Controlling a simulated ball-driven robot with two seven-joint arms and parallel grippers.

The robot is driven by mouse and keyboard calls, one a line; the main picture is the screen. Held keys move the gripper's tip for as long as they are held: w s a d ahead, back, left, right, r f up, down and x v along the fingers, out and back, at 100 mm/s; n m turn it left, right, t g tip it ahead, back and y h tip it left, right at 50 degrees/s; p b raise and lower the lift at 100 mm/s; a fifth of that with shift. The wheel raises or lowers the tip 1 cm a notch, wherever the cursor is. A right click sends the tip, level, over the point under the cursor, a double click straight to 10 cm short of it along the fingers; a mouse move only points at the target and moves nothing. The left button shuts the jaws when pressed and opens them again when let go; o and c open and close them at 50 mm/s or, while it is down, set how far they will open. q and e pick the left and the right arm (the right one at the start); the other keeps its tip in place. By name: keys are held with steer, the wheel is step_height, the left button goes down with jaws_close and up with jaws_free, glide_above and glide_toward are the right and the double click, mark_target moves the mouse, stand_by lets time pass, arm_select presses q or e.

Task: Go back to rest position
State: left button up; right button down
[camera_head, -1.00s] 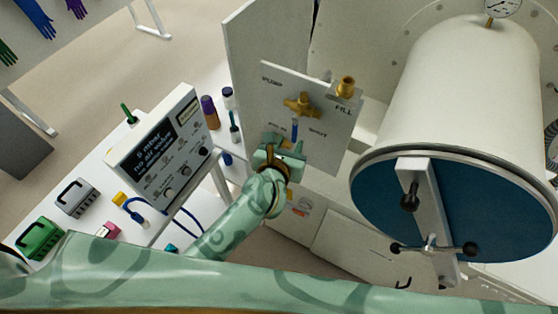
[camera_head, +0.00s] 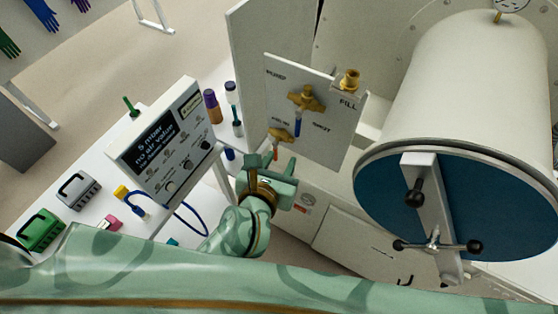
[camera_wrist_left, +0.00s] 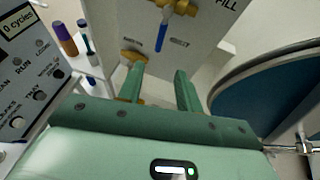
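My left gripper (camera_head: 272,165) is open and empty, just below and in front of the white valve panel (camera_head: 335,122). In the left wrist view its two green fingers (camera_wrist_left: 160,82) are spread with nothing between them. The panel carries an upper brass valve (camera_head: 306,98) with a blue handle, and a lower brass valve (camera_head: 281,135) with a red handle. In the left wrist view a finger partly covers the lower valve (camera_wrist_left: 132,58). Whether the gripper touches anything is not shown; it looks apart from the valves. My right gripper is not in view.
A large white chamber (camera_head: 465,90) with a blue door (camera_head: 375,195) stands to the right. To the left, a control box with a screen (camera_head: 160,140) stands over a white table holding bottles (camera_head: 211,105), a grey case (camera_head: 78,190) and a green case (camera_head: 42,229).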

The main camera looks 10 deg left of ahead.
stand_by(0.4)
arm_select(q)
steer(key=s+a+f+m+g+h+b, duration=0.15)
steer(key=f+m+b, duration=0.25)
steer(key=f+m, duration=1.1)
steer(key=s+a+f+m+g+h+b, duration=0.1)
steer(key=s+a+f+m+b, duration=0.2)
steer(key=f+m, duration=1.2)
steer(key=s+a+f+m+g+y+b, duration=0.1)
steer(key=s+a+f+m+g+b, duration=0.1)
steer(key=s+a+f+b, duration=0.3)
steer(key=s+a+f+m+g+y+b, duration=0.2)
steer(key=s+f+b, duration=0.5)
steer(key=s+f, duration=0.7)
steer(key=s+a+f+m+g+y+b, duration=0.1)
steer(key=s+a+f+m+g+b, duration=0.3)
steer(key=s+f, duration=0.6)
steer(key=a+f+g+b, duration=0.2)
steer(key=a+f, duration=0.1)
steer(key=f, duration=0.6)
steer(key=shift+a+f, duration=0.25)
steer(key=shift+a, duration=0.1)
